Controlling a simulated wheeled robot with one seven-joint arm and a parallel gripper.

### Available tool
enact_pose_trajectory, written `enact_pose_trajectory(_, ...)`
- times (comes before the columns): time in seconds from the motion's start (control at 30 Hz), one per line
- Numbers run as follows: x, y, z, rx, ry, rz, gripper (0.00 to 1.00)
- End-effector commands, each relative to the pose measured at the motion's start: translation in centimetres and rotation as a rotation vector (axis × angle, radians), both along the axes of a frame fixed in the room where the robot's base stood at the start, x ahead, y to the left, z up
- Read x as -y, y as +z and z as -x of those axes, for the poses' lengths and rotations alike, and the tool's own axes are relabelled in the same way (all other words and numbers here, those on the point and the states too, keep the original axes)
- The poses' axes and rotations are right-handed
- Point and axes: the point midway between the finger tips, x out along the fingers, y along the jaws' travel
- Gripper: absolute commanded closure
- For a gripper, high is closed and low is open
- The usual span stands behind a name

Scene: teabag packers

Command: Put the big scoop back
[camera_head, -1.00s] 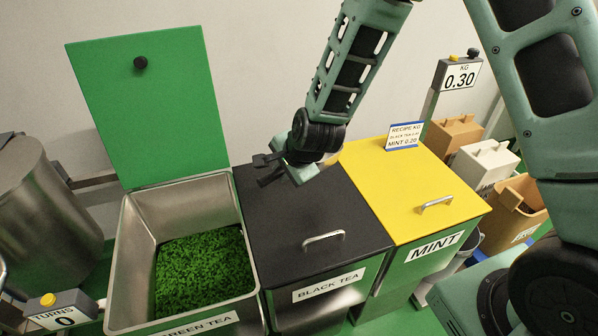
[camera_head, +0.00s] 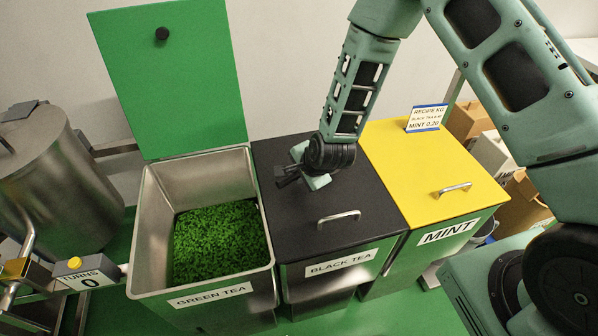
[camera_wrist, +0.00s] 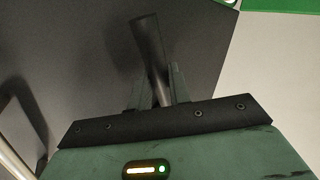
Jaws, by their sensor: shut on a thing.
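My gripper (camera_head: 288,179) hangs over the back left of the closed black lid of the BLACK TEA bin (camera_head: 338,266). In the wrist view my gripper (camera_wrist: 162,88) is shut on a dark, rod-like handle (camera_wrist: 148,45) that sticks out beyond the fingers above the dark lid. The handle looks like a scoop's, but no scoop bowl shows in either view, so I cannot tell its size. In the head view the handle is too small and dark to make out clearly.
The GREEN TEA bin (camera_head: 152,225) stands open with its green lid (camera_head: 170,95) raised. The yellow MINT lid (camera_head: 425,180) is shut and carries a recipe card (camera_head: 426,117). A metal drum (camera_head: 60,165) and TURNS counter (camera_head: 84,272) are left. Boxes stand at right.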

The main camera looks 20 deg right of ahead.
Motion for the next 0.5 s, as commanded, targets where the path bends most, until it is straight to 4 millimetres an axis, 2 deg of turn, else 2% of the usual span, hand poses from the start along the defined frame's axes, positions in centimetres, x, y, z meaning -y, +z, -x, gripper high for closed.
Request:
enact_pose_trajectory(0.27, 0.01, -0.14, -0.05, 0.001, -0.001, 0.0, 1.0)
enact_pose_trajectory(0.3, 0.01, -0.09, -0.03, 0.001, -0.001, 0.0, 0.73)
enact_pose_trajectory(0.33, 0.01, -0.08, -0.03, 0.001, 0.0, 0.0, 0.64)
enact_pose_trajectory(0.37, 0.01, -0.07, -0.03, 0.001, 0.0, 0.0, 0.59)
enact_pose_trajectory(0.5, 0.02, -0.07, -0.03, 0.001, -0.001, 0.0, 0.59)
